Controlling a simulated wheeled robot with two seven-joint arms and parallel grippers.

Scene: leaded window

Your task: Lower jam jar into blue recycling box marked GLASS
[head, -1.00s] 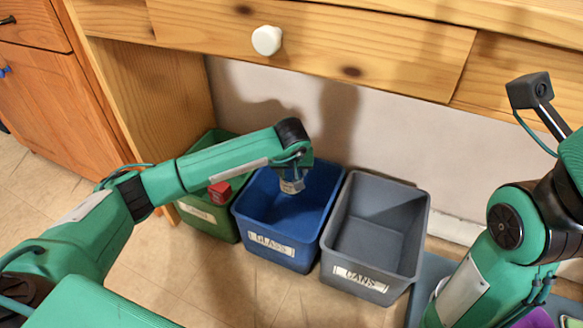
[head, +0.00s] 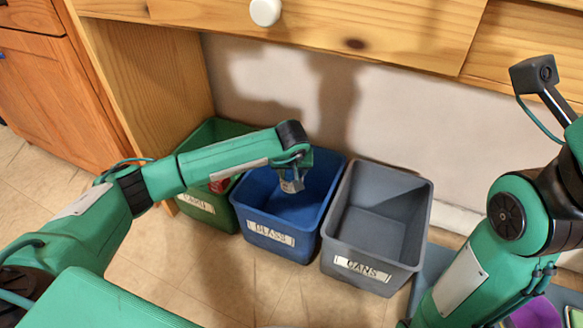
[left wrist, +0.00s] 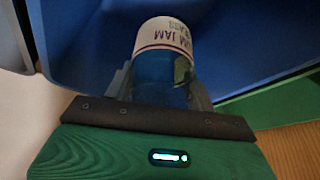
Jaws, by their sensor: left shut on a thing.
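In the head view my left gripper (head: 292,183) points down over the opening of the blue box (head: 262,215), whose front label reads GLASS. The jar is small and hard to make out there. In the left wrist view the blue box (left wrist: 240,50) fills the background behind the jar. I cannot tell how far the jar is from the box floor. My right gripper is out of view.
A green box (head: 226,216) with a red item (head: 219,186) in it stands left of the blue box. A grey box (head: 405,250) labelled CANS stands on the right and looks empty. The wooden counter with its drawer (head: 330,30) overhangs behind the boxes.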

